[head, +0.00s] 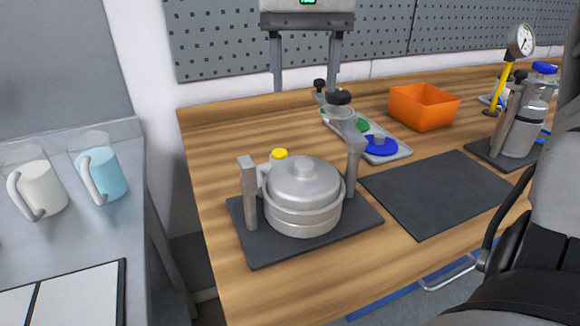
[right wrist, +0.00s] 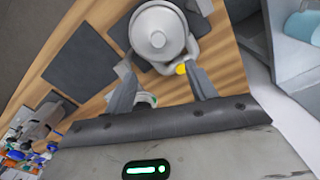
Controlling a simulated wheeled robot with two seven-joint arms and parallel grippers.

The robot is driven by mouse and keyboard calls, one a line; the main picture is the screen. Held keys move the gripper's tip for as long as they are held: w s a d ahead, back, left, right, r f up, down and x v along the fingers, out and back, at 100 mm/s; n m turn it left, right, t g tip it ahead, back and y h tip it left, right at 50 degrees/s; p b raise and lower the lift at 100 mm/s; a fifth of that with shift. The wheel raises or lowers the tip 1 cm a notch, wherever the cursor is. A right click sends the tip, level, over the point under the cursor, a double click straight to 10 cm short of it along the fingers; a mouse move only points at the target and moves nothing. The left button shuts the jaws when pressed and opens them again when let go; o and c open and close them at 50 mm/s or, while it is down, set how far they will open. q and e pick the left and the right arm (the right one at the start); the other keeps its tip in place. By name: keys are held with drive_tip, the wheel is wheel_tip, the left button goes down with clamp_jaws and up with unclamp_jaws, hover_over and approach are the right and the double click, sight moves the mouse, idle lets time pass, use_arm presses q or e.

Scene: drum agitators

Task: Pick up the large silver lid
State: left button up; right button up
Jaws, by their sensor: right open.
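The large silver lid (head: 303,184) is a round, domed metal cover with a short knob on top. It sits on a silver vessel (head: 300,220) that stands on a dark base plate (head: 262,252) between two grey posts. In the right wrist view the lid (right wrist: 157,36) shows from above, just beyond the fingertips. My right gripper (right wrist: 158,70) is open and empty, with its two fingers apart and pointing toward the vessel. The lid is apart from the fingers in that picture. My left gripper is in neither view.
A grey arm with a black knob (head: 340,97) stands close behind the lid. A yellow cap (head: 279,154) is beside it. A bare dark mat (head: 435,195) lies to the right. Farther back are an orange bin (head: 424,106) and a tray with a blue disc (head: 382,145). Mugs (head: 100,175) stand at left.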

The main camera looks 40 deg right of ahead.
hover_over(304, 163)
wheel_tip(304, 163, down, 7)
drive_tip(key=shift+s+a+f, duration=0.1)
drive_tip(key=shift+f, duration=3.3)
drive_tip(key=shift+r, duration=0.1)
clamp_jaws()
